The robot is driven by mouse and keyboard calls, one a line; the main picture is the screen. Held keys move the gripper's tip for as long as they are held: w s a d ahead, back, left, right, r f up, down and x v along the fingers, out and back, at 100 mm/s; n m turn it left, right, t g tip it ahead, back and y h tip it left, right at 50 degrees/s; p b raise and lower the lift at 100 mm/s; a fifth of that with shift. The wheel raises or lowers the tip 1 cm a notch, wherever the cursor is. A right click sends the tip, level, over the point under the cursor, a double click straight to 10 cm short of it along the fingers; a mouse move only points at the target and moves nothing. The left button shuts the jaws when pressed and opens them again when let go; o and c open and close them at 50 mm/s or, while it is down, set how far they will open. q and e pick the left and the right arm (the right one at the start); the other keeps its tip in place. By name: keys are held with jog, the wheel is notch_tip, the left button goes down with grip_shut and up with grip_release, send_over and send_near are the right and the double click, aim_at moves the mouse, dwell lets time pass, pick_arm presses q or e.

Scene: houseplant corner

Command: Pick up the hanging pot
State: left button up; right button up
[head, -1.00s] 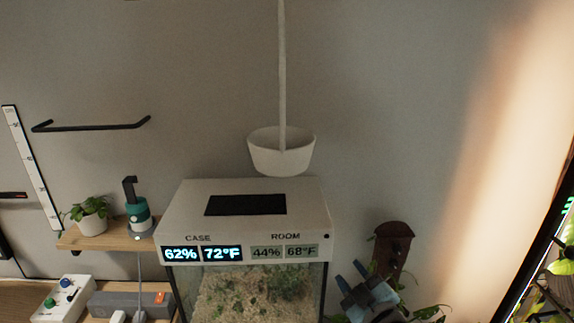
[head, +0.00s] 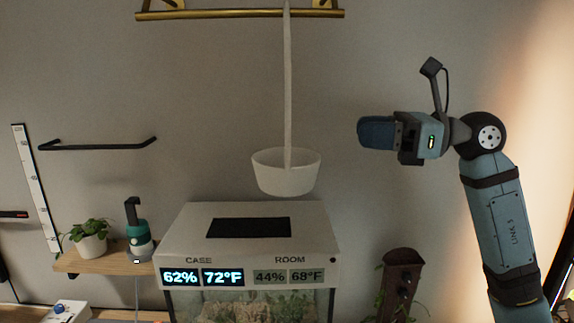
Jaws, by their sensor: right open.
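The hanging pot (head: 286,180) is a white, shallow bowl on a long pale strap (head: 288,80). It hangs below a brass rail (head: 240,14), above the top of the glass case. My right gripper (head: 376,133) is raised at the right of the pot and a little higher, pointing left. It is apart from the pot and the strap and holds nothing that I can see. Its fingers show edge-on. My left gripper is not in the picture.
The white-topped case (head: 180,232) with humidity and temperature displays stands under the pot. A black wall bar (head: 95,146) is above. A brown post (head: 400,280) stands at lower right.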

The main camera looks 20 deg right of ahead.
jog(key=p, duration=0.2)
send_near(289, 139)
jog(key=w+a, duration=0.1)
jog(key=w+a+r, duration=0.1)
jog(key=w+a, duration=0.1)
jog(key=shift+a+r, duration=0.3)
jog(key=shift+a, duration=0.1)
jog(key=x, duration=0.2)
jog(key=p+x, duration=0.1)
jog(key=x, duration=0.2)
jog(key=shift+a+f+p, duration=0.3)
jog(key=shift+a+f, duration=0.05)
jog(key=shift+a, duration=0.05)
jog(key=shift+s+d, duration=0.1)
jog(key=shift+c, duration=1.1)
grip_shut()
